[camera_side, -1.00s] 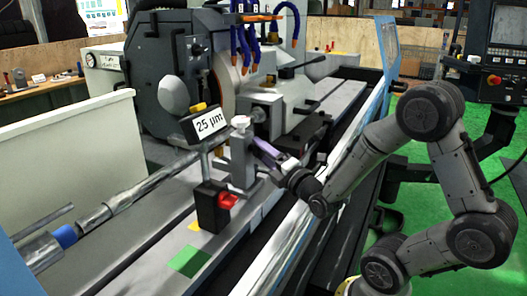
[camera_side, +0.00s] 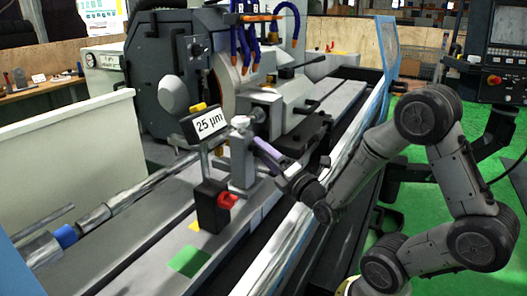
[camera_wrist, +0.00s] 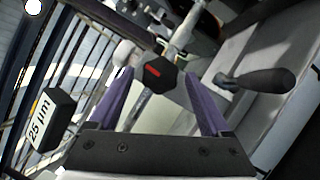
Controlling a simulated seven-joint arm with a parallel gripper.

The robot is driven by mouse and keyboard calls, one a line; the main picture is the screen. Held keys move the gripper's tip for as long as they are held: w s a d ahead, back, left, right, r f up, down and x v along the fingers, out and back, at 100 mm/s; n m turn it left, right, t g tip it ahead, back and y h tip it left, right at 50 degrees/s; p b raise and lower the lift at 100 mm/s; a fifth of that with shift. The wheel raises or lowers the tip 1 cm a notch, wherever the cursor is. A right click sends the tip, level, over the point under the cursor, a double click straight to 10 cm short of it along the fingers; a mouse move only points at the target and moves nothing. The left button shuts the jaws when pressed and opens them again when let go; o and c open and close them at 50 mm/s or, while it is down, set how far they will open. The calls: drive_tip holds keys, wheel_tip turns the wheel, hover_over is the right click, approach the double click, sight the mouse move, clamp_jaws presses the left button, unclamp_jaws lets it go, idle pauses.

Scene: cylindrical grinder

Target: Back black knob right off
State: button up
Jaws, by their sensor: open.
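A black hexagonal knob (camera_wrist: 165,75) with a red bar on its face is in the upper middle of the wrist view. My gripper (camera_wrist: 156,92) is open, with one purple finger on each side of the knob in that view. I cannot tell whether the fingers reach around it or touch it. In the side view my gripper (camera_side: 259,142) is at the grey upright block (camera_side: 242,165), behind the gauge stand. I cannot make out the knob in the side view.
A dial stand has a "25 µm" sign (camera_side: 208,124) and a black base with a red knob (camera_side: 227,201). The sign (camera_wrist: 45,120) is left in the wrist view, a black-handled lever (camera_wrist: 258,80) right. The long machine bed (camera_side: 140,248) runs below.

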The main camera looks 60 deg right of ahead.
drive_tip(key=v, duration=0.6)
drive_tip(key=shift+w, duration=0.1)
idle(0.3)
drive_tip(key=w+a+r+m+g+y, duration=0.1)
drive_tip(key=w+a+r+m+y, duration=0.25)
drive_tip(key=a+r+y, duration=0.45)
drive_tip(key=s+a+f+m+g, duration=0.2)
drive_tip(key=s+f+m+g, duration=0.1)
drive_tip(key=s+m+g, duration=0.3)
drive_tip(key=s+a+f+m+g, duration=0.1)
drive_tip(key=s+f+m+g, duration=0.3)
drive_tip(key=s+m+g, duration=0.2)
drive_tip(key=s+m, duration=0.2)
drive_tip(key=s, duration=0.2)
drive_tip(key=shift+a+f+m, duration=0.25)
drive_tip(key=shift+a+m, duration=0.1)
drive_tip(key=shift+a, duration=0.05)
